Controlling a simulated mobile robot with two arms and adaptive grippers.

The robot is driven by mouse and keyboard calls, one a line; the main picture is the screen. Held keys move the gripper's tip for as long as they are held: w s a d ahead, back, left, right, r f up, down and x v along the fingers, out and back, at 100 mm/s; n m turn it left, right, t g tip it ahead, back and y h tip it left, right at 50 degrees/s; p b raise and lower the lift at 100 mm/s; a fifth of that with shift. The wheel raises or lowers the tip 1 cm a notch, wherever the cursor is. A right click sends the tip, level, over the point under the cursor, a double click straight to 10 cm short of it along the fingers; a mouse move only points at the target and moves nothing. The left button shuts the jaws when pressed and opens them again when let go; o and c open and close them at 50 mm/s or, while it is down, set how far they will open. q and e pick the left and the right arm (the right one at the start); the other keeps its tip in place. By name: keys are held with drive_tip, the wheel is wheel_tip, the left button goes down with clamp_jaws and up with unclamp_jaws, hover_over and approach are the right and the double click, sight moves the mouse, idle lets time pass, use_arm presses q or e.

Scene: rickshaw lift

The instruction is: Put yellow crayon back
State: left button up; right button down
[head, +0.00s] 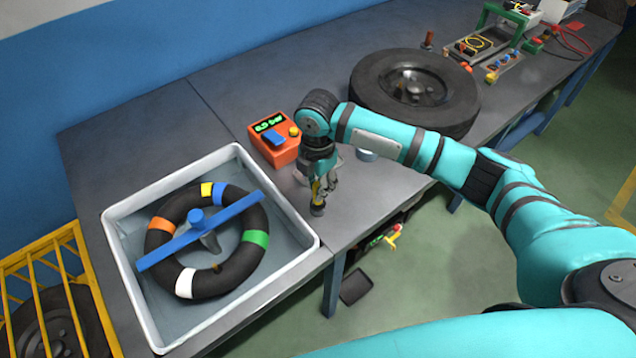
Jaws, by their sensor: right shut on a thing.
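My left gripper is not in view.
A white water tray (112,232) with an inner tube and blue bar stands left. An orange box with a green display (275,140) is just behind the gripper. A large tyre (365,85) lies behind my arm. The workbench's front edge is close.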

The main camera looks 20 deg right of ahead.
drive_tip(key=shift+f, duration=0.5)
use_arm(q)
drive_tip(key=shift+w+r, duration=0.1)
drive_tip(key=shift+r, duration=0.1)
use_arm(e)
drive_tip(key=shift+f, duration=0.6)
drive_tip(key=c, duration=1.1)
unclamp_jaws()
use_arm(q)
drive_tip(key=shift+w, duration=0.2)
use_arm(e)
drive_tip(key=shift+r, duration=0.1)
